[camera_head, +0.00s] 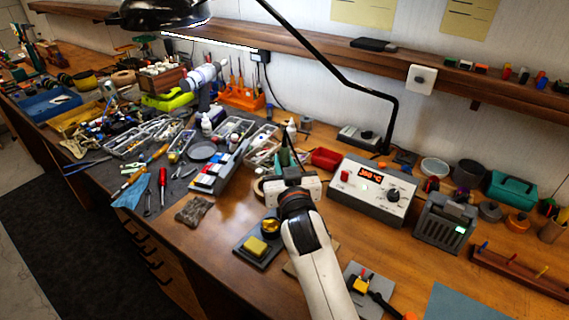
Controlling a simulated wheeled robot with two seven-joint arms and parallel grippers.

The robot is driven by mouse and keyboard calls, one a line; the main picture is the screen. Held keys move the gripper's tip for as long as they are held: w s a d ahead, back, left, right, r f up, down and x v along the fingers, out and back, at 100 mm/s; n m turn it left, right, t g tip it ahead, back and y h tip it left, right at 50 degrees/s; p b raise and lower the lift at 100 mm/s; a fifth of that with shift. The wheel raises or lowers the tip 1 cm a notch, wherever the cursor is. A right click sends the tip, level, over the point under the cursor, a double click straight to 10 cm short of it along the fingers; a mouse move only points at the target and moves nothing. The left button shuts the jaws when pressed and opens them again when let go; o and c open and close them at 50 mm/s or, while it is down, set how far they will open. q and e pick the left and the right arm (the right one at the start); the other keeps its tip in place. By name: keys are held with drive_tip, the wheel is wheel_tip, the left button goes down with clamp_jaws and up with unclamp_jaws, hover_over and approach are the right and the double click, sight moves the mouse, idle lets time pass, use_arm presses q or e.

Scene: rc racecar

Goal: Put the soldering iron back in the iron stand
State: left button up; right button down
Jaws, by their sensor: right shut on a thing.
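My right gripper (289,162) reaches over the bench from the bottom of the view, with its fingers pointing away from me. It is shut on a thin dark thing, which looks like the soldering iron; the gripper's own body hides most of it. A dark base with a yellow sponge (255,246) and a brass-coloured ball (270,225) sits in front of the gripper, to the left of my forearm. It looks like part of the iron stand; the holder itself I cannot make out. My left gripper is not in view.
The soldering station (366,192) reads about 360 °C, right of the gripper. A fume extractor (444,222) stands further right. A grey mat (357,271) with small parts lies right of my forearm. Trays and tools crowd the left. A lamp arm (393,122) rises behind.

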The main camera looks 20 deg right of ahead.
drive_tip(key=shift+f+b, duration=0.6)
drive_tip(key=shift+f, duration=0.3)
drive_tip(key=c, duration=1.2)
unclamp_jaws()
drive_tip(key=shift+o, duration=0.5)
drive_tip(key=o, duration=0.3)
drive_tip(key=shift+s, duration=0.1)
drive_tip(key=s+a+r+p, duration=0.1)
drive_tip(key=s+r+p, duration=0.1)
drive_tip(key=s, duration=0.5)
drive_tip(key=shift+p, duration=0.55)
